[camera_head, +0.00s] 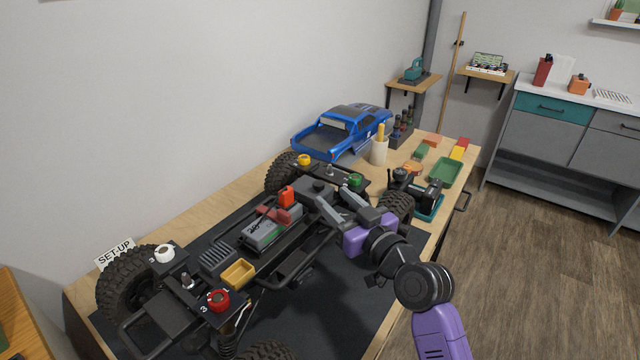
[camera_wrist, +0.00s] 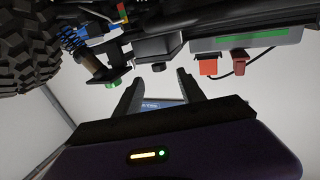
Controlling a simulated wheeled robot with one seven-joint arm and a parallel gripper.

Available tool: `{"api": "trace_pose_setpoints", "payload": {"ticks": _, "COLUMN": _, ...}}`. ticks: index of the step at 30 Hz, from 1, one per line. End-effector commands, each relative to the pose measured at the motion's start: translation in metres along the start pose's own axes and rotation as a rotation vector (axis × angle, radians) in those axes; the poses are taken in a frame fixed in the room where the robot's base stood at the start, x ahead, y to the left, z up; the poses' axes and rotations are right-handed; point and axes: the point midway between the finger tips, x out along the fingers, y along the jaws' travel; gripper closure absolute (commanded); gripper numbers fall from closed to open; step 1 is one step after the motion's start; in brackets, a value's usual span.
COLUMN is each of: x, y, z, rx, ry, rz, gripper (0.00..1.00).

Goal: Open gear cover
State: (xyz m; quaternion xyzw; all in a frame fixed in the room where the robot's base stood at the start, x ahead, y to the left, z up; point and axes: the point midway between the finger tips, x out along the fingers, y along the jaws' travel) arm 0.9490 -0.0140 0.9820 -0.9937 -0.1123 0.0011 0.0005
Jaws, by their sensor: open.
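The RC crawler chassis (camera_head: 290,262) lies on a dark mat, with its large tyres and grey battery (camera_head: 268,233) in view. A dark box with a round knob on top (camera_head: 318,187) sits mid-chassis, beyond the battery; it looks like the gear cover, but I cannot be sure. My gripper (camera_head: 342,200) is open and empty over the chassis, close to the right of that box. In the wrist view, the two fingers (camera_wrist: 159,92) are spread apart, with the dark chassis parts (camera_wrist: 155,46) above them in the picture. I cannot tell whether a finger touches anything.
A red upright part (camera_head: 286,197) and a green knob (camera_head: 356,180) stand near the gripper. Red (camera_head: 218,300) and white (camera_head: 164,253) knobs are nearer. The blue truck body (camera_head: 343,132) stands behind. The mat's front is clear.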

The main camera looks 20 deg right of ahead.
Motion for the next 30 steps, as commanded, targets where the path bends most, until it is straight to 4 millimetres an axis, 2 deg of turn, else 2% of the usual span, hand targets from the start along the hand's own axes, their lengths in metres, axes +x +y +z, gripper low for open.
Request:
{"api": "trace_pose_setpoints", "payload": {"ticks": 9, "x": 0.045, "y": 0.000, "z": -0.002, "rx": -0.003, "ry": 0.001, "rz": 0.001, "gripper": 0.53}}
{"api": "trace_pose_setpoints", "payload": {"ticks": 15, "x": 0.068, "y": 0.000, "z": -0.002, "rx": -0.002, "ry": 0.002, "rz": 0.002, "gripper": 0.53}}
{"api": "trace_pose_setpoints", "payload": {"ticks": 27, "x": 0.074, "y": 0.001, "z": -0.001, "rx": -0.001, "ry": 0.002, "rz": 0.003, "gripper": 0.53}}
{"api": "trace_pose_setpoints", "payload": {"ticks": 30, "x": 0.074, "y": 0.001, "z": -0.001, "rx": -0.001, "ry": 0.002, "rz": 0.003, "gripper": 0.73}}
